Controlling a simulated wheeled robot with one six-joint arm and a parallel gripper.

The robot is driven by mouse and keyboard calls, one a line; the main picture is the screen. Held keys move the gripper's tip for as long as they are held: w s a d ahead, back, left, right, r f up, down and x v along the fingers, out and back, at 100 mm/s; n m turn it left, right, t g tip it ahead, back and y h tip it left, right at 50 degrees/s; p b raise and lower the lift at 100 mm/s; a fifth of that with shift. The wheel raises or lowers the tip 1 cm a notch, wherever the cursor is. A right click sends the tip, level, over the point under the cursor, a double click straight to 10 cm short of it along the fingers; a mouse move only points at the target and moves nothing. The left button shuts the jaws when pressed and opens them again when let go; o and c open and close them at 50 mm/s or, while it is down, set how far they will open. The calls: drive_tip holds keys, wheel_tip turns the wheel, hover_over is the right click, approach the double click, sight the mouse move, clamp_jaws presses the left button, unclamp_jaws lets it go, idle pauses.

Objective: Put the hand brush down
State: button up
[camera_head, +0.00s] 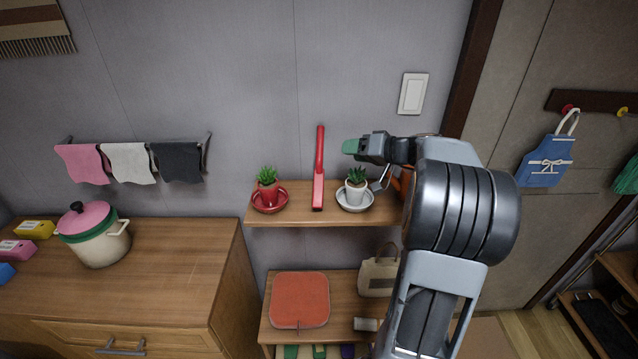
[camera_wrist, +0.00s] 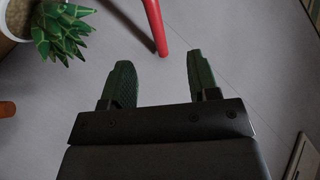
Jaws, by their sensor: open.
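The red hand brush (camera_head: 319,185) stands upright on the small wall shelf (camera_head: 290,217), its narrow handle pointing up. It is between two potted plants. My gripper (camera_head: 351,147) is to the right of the handle, above the right-hand plant, and apart from the brush. In the wrist view my gripper (camera_wrist: 160,70) is open with two green fingertips and nothing between its pads. The red handle (camera_wrist: 154,25) shows just beyond the tips, its end lying near the left fingertip. The brush's lower part is outside the wrist view.
A red cup plant (camera_head: 268,190) stands left of the brush. A white cup plant (camera_head: 355,190) stands on a saucer to its right, close below my gripper; a plant (camera_wrist: 60,30) fills the wrist view's upper left. A light switch (camera_head: 413,94) is on the wall.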

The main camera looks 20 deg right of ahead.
sight(319, 149)
drive_tip(key=shift+t, duration=0.3)
drive_tip(key=shift+w+d+f+p+x, duration=0.15)
drive_tip(key=shift+p+x, duration=0.7)
drive_tip(key=shift+x, duration=1.35)
drive_tip(key=shift+d+p+x, duration=0.2)
drive_tip(key=shift+p+x, duration=0.7)
drive_tip(key=shift+x, duration=1.25)
drive_tip(key=shift+w+d+f+p+x, duration=0.15)
drive_tip(key=shift+p+x, duration=0.7)
drive_tip(key=shift+x, duration=1.35)
drive_tip(key=shift+r, duration=0.1)
clamp_jaws()
